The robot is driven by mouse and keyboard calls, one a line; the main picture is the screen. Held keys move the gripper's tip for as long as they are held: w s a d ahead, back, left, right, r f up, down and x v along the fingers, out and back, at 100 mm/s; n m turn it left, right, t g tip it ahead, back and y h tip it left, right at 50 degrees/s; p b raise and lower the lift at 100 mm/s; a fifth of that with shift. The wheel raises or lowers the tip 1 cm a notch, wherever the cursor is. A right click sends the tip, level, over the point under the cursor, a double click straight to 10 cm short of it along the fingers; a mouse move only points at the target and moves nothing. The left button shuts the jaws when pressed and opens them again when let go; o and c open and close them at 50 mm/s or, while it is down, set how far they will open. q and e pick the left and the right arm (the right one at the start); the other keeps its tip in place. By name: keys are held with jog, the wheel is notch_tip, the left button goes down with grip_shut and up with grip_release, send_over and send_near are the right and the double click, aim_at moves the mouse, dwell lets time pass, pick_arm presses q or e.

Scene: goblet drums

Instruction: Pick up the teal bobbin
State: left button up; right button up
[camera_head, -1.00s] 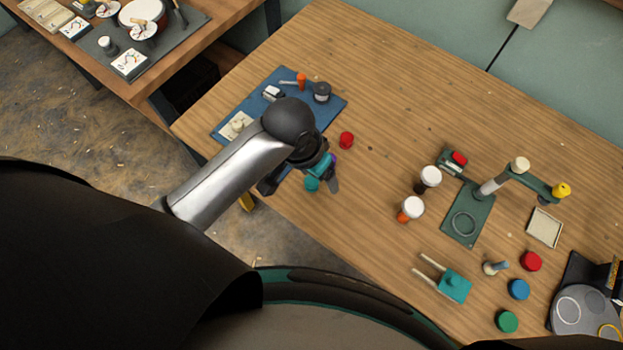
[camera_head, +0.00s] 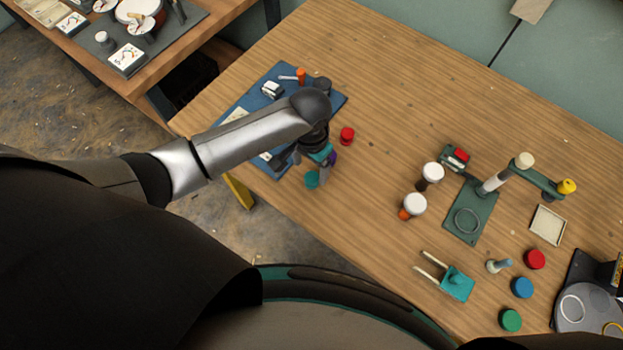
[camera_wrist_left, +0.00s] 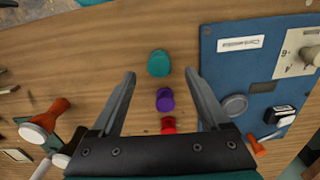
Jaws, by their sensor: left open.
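The teal bobbin (camera_head: 312,179) stands on the wooden table near its front left edge; it also shows in the left wrist view (camera_wrist_left: 159,64), beyond the gripper's fingertips and roughly centred between them. My left gripper (camera_head: 304,168) is open, with nothing between its fingers; both fingers show in the left wrist view (camera_wrist_left: 160,78). A purple bobbin (camera_wrist_left: 165,100) and a red bobbin (camera_wrist_left: 168,125) line up behind the teal one, closer to the gripper's palm in that view. The red bobbin (camera_head: 347,135) is clear in the head view; the purple one is mostly hidden by the gripper.
A blue mat (camera_head: 262,78) with small items lies beside the bobbins, partly under my left arm. White-topped pieces (camera_head: 433,172), a green stand (camera_head: 466,222) and loose red, blue and green bobbins (camera_head: 510,320) are at the right. The middle of the table is bare.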

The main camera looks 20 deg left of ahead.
aim_at(311, 177)
pick_arm(q)
jog(key=shift+w+d+f+b, duration=0.1)
jog(key=shift+f+b, duration=0.3)
jog(key=shift+f, duration=1.1)
jog(key=shift+d+f+b, duration=0.1)
jog(key=shift+f+b, duration=0.3)
jog(key=shift+f, duration=1.1)
jog(key=shift+a, duration=0.1)
grip_shut()
